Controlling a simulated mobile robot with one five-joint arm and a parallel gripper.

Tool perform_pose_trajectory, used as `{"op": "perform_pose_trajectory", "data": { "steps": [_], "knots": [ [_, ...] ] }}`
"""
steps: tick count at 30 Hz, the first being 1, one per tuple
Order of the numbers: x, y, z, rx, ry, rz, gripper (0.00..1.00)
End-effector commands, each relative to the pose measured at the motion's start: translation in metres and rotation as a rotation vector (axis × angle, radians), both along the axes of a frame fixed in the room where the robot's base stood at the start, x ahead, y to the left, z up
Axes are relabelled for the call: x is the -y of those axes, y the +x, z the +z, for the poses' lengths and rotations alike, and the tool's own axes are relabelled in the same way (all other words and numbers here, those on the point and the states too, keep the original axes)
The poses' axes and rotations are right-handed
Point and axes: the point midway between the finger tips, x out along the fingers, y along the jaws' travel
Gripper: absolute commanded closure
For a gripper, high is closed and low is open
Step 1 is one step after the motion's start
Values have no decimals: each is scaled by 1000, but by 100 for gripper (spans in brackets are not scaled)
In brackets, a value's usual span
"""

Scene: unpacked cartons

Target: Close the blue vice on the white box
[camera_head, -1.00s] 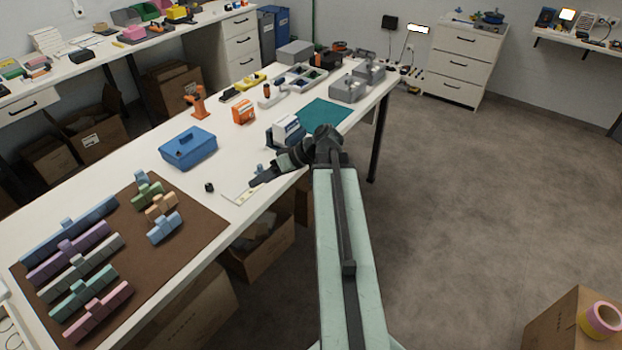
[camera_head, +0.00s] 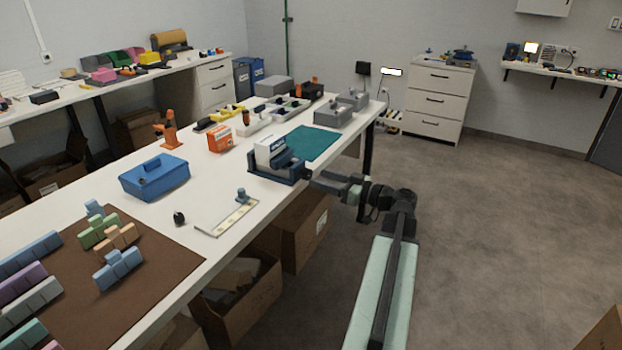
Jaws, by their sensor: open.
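The dark blue vice (camera_head: 288,174) stands near the front edge of the white workbench, in the middle of the view. The white box (camera_head: 264,149), with dark marking on its side, sits upright at the vice's jaws. I cannot tell whether both jaws touch it. My gripper (camera_head: 311,178) is open at the right end of the vice, by the bench edge, pointing left towards it. It is very close to the vice's right end; the picture is too small to tell whether they touch. The fingers look empty.
A green mat (camera_head: 313,143) lies behind the vice, with grey boxes (camera_head: 332,117) beyond. A blue toolbox (camera_head: 155,178) and a white plate with a blue knob (camera_head: 227,217) stand to the left. Open cartons (camera_head: 238,298) are under the bench.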

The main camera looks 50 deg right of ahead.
Motion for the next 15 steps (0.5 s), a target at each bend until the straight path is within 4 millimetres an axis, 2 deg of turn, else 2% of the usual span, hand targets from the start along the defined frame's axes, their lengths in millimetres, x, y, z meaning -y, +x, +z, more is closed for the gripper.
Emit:
{"op": "perform_pose_trajectory", "data": {
  "steps": [3, 6, 15],
  "knots": [
    [-6, 21, 0, -1, 1, 3, 45],
    [-8, 32, 0, -1, 1, 3, 45],
    [-10, 37, 0, -1, 1, 2, 45]
  ]
}}
